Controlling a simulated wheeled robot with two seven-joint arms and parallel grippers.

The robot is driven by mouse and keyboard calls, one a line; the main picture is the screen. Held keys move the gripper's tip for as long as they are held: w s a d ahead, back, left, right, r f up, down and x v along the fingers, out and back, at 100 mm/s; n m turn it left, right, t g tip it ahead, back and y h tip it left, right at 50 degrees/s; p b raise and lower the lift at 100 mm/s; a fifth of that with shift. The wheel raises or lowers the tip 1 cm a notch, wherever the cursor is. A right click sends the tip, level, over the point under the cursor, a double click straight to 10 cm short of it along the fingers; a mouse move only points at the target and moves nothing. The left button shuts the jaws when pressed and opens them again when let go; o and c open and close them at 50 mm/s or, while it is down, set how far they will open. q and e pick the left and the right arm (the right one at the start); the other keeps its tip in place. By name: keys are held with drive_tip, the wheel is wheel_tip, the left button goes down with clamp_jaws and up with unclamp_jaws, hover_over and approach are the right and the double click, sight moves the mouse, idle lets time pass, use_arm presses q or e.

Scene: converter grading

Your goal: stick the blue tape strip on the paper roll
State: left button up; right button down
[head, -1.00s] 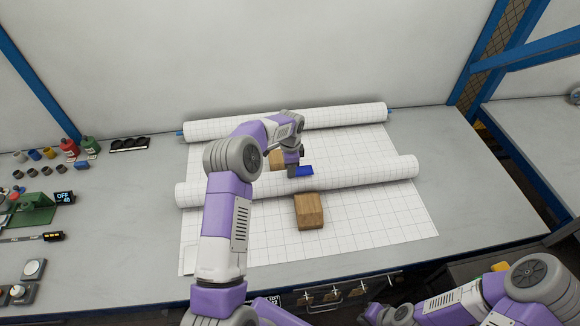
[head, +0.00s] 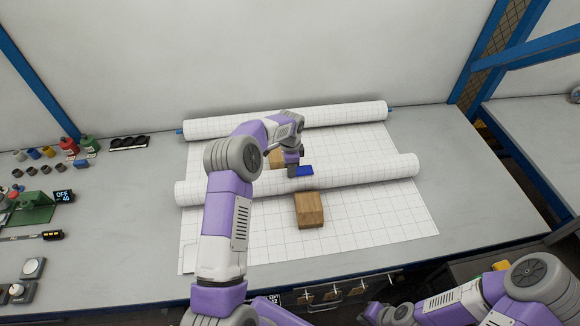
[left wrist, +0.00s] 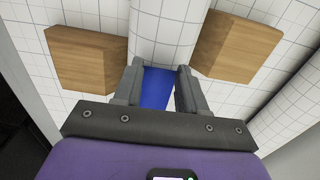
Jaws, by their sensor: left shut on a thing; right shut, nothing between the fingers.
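The blue tape strip (head: 305,170) shows at the front paper roll (head: 350,176), on the side away from me. My left gripper (head: 293,171) is shut on the strip. In the left wrist view, the strip (left wrist: 157,88) lies between the two fingers (left wrist: 160,90), its far end against the white gridded roll (left wrist: 168,35). I cannot tell whether it is stuck to the roll.
One wooden block (head: 309,210) lies in front of the roll. Another wooden block (head: 277,159) lies behind it, partly hidden by my left arm. A second roll (head: 340,114) lies at the back.

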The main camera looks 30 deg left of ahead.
use_arm(q)
drive_tip(key=o, duration=0.9)
drive_tip(key=shift+c, duration=0.2)
wheel_tip(320, 180, up, 8)
drive_tip(key=shift+f, duration=0.2)
drive_tip(key=shift+r, duration=0.1)
